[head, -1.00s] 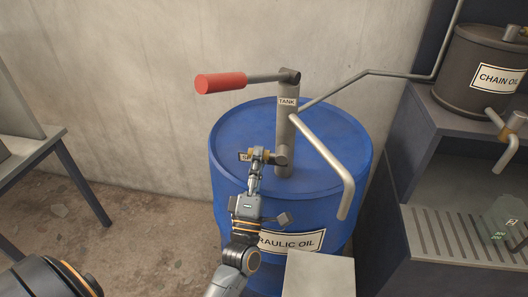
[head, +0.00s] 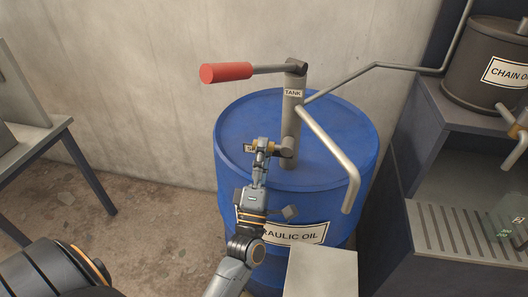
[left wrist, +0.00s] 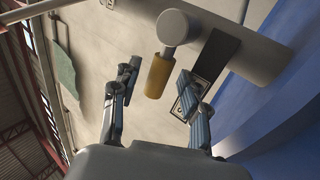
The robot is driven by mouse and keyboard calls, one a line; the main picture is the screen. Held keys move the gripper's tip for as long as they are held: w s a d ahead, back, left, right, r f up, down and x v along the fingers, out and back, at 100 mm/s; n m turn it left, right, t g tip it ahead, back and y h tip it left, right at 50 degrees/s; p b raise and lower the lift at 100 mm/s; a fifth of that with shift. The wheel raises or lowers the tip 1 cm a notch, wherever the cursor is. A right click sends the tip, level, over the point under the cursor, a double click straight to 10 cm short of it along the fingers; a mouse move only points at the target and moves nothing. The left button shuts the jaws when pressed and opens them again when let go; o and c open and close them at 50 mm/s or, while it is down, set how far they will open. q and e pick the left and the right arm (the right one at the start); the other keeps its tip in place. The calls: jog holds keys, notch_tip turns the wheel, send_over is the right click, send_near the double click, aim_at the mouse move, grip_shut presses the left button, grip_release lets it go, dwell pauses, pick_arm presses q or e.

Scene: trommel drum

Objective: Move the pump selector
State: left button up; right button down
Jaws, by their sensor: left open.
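The pump selector is a short brass-coloured handle (head: 274,146) on a grey knob low on the pump post (head: 292,120), which stands on the blue drum. A TANK label (head: 293,93) is on the post, and a partly hidden label starting with S (head: 249,148) is left of the selector. My left gripper (head: 262,146) is at the selector, overlapping it in the head view. In the left wrist view, the open fingers of my left gripper (left wrist: 157,82) lie either side of the selector's yellow handle (left wrist: 160,72), with gaps visible. My right gripper is not in view.
The pump's red-gripped crank (head: 226,72) extends left above the selector. A bent spout (head: 330,150) hangs to the right over the blue drum (head: 240,120). A pale box (head: 320,275) stands in front. A grey bench with a CHAIN OIL tank (head: 485,70) is at right.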

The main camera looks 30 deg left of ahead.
pick_arm(q)
jog(key=v, duration=1.2)
jog(key=shift+w, duration=0.1)
